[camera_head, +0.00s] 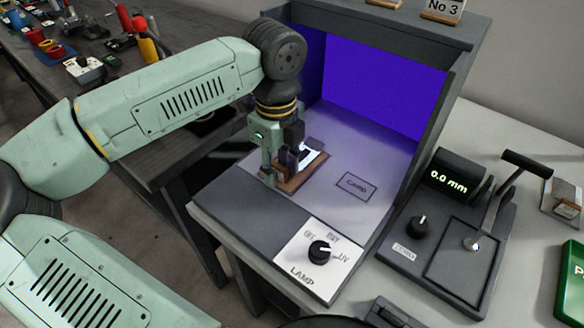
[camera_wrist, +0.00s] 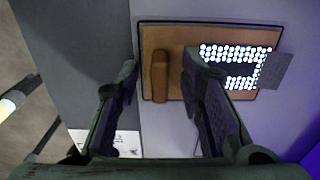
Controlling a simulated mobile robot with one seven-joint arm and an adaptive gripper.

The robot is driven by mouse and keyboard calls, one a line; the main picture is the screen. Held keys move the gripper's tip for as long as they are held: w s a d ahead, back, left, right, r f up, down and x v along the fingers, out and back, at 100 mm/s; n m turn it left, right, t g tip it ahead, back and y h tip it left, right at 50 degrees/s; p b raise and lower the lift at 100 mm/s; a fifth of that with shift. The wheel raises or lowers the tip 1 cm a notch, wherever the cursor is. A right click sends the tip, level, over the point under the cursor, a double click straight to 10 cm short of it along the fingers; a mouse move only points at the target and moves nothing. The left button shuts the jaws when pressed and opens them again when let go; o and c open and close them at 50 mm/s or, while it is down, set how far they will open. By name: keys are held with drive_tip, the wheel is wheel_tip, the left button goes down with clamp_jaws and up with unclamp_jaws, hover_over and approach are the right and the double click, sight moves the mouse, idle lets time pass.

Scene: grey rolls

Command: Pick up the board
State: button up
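The board (camera_wrist: 220,92) is a brown rectangle with rounded corners. It lies flat on the floor of the lamp booth, and its edge also shows in the head view (camera_head: 289,187). It has an upright-looking wooden handle (camera_wrist: 159,76) near its left end and a pattern of glowing white dots (camera_wrist: 235,55) on the right. My gripper (camera_wrist: 163,70) is open, with one finger on each side of the handle and gaps visible between. In the head view my gripper (camera_head: 281,168) is low over the board and hides part of it.
The booth has a violet-lit back wall (camera_head: 380,80) and dark side walls close by. A "CARD" outline (camera_head: 357,186) is right of the board. A lamp knob (camera_head: 319,251) is in front. A thickness gauge with a lever (camera_head: 495,195) stands right.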

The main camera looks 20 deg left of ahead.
drive_tip(key=shift+c, duration=0.5)
clamp_jaws()
